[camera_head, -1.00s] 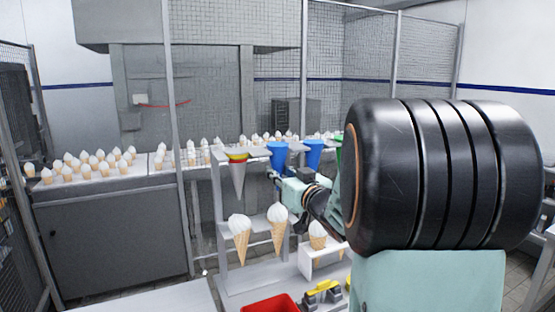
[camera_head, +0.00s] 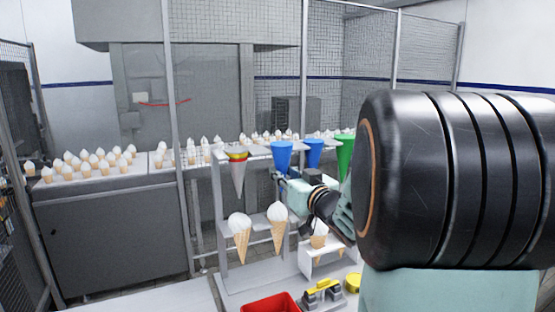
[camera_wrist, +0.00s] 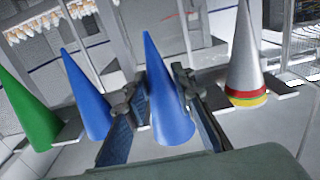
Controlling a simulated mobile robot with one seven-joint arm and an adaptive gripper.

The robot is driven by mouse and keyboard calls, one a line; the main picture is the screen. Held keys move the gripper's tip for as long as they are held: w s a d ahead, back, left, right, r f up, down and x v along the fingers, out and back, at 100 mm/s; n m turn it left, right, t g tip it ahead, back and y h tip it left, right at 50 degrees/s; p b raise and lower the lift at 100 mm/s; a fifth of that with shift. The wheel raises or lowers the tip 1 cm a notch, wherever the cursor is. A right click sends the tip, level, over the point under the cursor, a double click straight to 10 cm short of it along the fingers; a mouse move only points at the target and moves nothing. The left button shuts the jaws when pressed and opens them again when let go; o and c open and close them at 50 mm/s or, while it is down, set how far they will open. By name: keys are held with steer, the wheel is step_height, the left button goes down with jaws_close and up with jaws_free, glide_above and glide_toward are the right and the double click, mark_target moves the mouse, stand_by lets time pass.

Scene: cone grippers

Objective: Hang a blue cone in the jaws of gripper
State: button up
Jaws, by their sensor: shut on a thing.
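A blue cone (camera_head: 282,158) points tip down at the front of the white rack (camera_head: 220,215), between a silver cone and a second blue cone. My gripper (camera_head: 281,177) is at this cone's side, partly hidden behind my wrist. In the wrist view my gripper (camera_wrist: 153,92) has one finger on each side of the same blue cone (camera_wrist: 165,100) and is shut on it. I cannot tell whether the cone still touches the rack. The second blue cone (camera_head: 313,152) is just to the right; it also shows in the wrist view (camera_wrist: 86,100).
A silver cone with red and yellow bands (camera_head: 237,172) hangs at the left, and a green cone (camera_head: 344,150) at the right. Ice-cream cones (camera_head: 278,228) hang lower down. A red bin (camera_head: 270,304) and a yellow-topped device (camera_head: 322,292) are in front.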

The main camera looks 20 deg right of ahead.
steer(key=shift+s+d, duration=0.15)
steer(key=shift+s, duration=2.85)
steer(key=shift+s, duration=0.1)
